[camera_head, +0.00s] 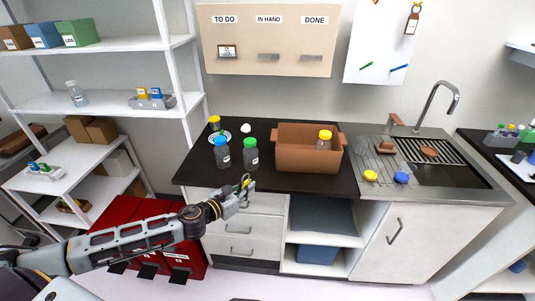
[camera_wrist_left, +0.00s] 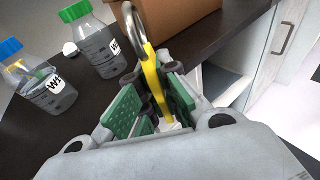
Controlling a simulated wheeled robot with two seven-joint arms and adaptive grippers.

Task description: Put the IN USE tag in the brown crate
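My left gripper (camera_head: 246,190) is in front of the counter's front edge, to the left of and below the brown crate. In the left wrist view its green-padded fingers (camera_wrist_left: 155,100) are closed around a yellow tag (camera_wrist_left: 152,72) with a metal ring at its top; no lettering on it can be read. The yellow also shows at the fingertips in the head view. The brown crate (camera_head: 300,163) stands on the dark counter with a yellow-capped bottle (camera_head: 324,140) in it. The crate also shows at the top of the left wrist view (camera_wrist_left: 180,18). My right gripper is out of view.
A blue-capped bottle (camera_head: 222,154) and a green-capped bottle (camera_head: 250,155) stand left of the crate. The sink (camera_head: 440,165) is to the right. Another labelled tag (camera_head: 411,20) hangs on the white board.

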